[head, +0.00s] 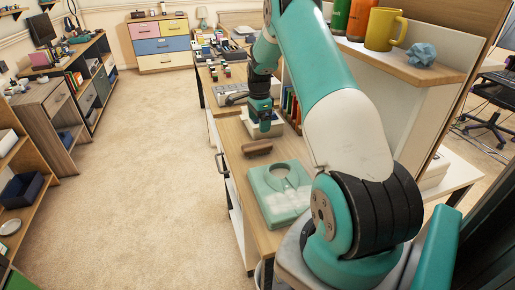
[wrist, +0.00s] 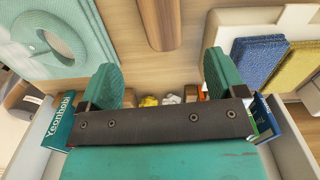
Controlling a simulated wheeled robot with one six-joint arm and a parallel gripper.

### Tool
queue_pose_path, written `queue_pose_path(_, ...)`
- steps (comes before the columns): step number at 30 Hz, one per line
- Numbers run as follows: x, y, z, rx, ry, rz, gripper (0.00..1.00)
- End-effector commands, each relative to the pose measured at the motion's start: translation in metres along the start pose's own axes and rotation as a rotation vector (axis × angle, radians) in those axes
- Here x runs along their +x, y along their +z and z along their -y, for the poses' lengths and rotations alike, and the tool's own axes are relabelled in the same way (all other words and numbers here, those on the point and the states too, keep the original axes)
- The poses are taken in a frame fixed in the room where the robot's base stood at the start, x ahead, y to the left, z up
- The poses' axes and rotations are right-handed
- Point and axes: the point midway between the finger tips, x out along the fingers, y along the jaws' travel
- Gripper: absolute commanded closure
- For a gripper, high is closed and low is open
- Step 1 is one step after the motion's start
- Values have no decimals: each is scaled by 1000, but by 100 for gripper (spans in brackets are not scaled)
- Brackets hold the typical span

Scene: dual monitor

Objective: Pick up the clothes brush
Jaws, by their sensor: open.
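The clothes brush (head: 257,147) is a brown wooden bar lying on the desk top, just beyond a pale green tray-like object. In the wrist view the brush (wrist: 158,22) runs in from the top edge, its far part cut off by the frame. My gripper (wrist: 160,78) is open, its two green fingers well apart with nothing between them. The brush lies ahead of the gap, apart from both fingers. In the head view my gripper (head: 264,127) hangs over the desk just behind the brush; its fingertips are too small to make out.
The pale green object (head: 279,192) with a round recess lies in front of the brush. Blue and yellow cloth-like pieces (wrist: 258,60) lie to the right in the wrist view. A shelf with a yellow mug (head: 385,30) stands right. Open carpet (head: 130,180) fills the left.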

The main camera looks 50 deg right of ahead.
Motion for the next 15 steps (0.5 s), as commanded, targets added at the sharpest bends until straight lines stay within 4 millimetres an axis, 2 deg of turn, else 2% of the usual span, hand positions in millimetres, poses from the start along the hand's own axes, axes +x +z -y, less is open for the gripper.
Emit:
queue_pose_path(3,26,1,-1,-2,5,1,11)
queue_pose_path(6,43,1,-1,-3,3,1,11)
queue_pose_path(15,68,3,0,-4,2,1,11)
